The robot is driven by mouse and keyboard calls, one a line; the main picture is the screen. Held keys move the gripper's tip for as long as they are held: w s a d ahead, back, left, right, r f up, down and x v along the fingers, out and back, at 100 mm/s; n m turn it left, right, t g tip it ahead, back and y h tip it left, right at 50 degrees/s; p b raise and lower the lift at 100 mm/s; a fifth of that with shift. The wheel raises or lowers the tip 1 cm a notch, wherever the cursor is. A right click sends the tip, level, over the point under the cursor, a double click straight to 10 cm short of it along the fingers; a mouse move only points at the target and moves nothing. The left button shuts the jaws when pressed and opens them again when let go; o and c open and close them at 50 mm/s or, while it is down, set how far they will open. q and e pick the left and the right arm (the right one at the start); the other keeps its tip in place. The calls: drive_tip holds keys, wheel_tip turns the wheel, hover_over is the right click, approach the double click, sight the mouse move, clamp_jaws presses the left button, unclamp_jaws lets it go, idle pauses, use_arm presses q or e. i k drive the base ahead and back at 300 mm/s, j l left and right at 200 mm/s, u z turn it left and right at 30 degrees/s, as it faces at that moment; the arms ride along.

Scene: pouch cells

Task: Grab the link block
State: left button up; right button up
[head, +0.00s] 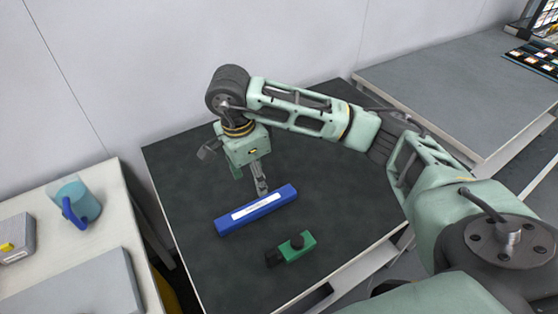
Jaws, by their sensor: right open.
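A long blue block (236,216) with a white label on its top lies at a slant on the dark table. A smaller green block (299,246) with black parts lies in front of it, to the right. I cannot tell for sure which of them is the link block. My right gripper (238,176) points down just behind the blue block, open and empty. One finger comes close to the blue block's far edge; I cannot tell whether it touches. My left gripper is not in view.
The dark table (190,171) is otherwise mostly clear. A light table (110,215) at the left holds a blue-handled light-blue mug (83,204) and a grey box (15,240). A grey bench (450,85) stands at the right. A wall is behind.

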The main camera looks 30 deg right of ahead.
sight(285, 252)
drive_tip(key=z, duration=1.15)
